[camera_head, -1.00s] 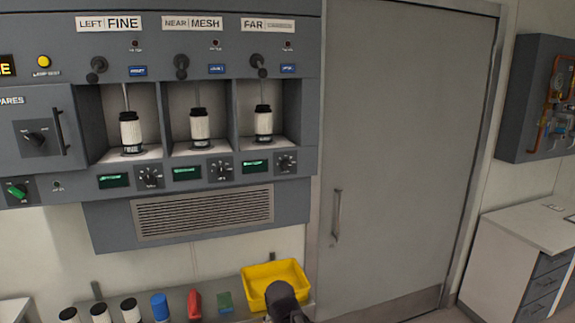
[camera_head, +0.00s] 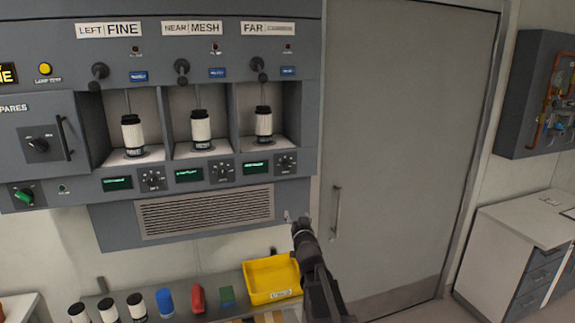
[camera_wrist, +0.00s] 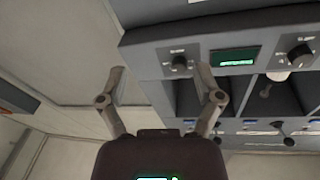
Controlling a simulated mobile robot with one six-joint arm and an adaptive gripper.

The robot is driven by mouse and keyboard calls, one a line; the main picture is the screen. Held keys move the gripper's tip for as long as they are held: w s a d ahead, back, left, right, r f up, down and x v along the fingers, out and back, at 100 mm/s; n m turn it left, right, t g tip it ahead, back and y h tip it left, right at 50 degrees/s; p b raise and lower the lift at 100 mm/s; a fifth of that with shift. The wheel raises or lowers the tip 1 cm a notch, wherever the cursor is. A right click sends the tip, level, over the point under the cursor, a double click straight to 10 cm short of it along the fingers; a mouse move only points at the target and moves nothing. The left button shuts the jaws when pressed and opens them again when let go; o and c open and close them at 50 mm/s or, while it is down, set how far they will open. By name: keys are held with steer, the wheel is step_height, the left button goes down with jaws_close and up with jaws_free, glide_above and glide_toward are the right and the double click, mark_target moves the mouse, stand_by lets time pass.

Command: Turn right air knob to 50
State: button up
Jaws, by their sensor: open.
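The right air knob, a black dial, sits under the FAR bay at the right end of the grey panel in the head view (camera_head: 285,164). A green display (camera_head: 256,168) is just left of it. My gripper (camera_head: 294,222) is below this knob, apart from it, in front of the wall near the door. The wrist view shows the panel upside down, with the same knob (camera_wrist: 180,62) near the right fingertip. The two fingers are spread and empty. The knob's setting is too small to read.
Two similar dials (camera_head: 221,171) (camera_head: 151,179) sit left along the panel, under bays with white filter cartridges. A vent grille (camera_head: 205,212) is below. A grey door (camera_head: 410,150) is to the right.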

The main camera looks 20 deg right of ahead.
mark_target(287, 168)
step_height(287, 168, up, 7)
steer(key=n+t+y+p, duration=0.1)
steer(key=t+y, duration=0.1)
steer(key=t, duration=0.1)
steer(key=shift+w+d+n+t, duration=0.15)
steer(key=shift+d+n+t, duration=0.15)
steer(key=shift+d+t, duration=0.1)
steer(key=shift+w, duration=0.1)
steer(key=p+x, duration=0.5)
steer(key=x, duration=0.8)
steer(key=shift+w+a+r, duration=0.1)
steer(key=shift+w+a, duration=0.05)
steer(key=shift+w, duration=0.15)
steer(key=c, duration=1.2)
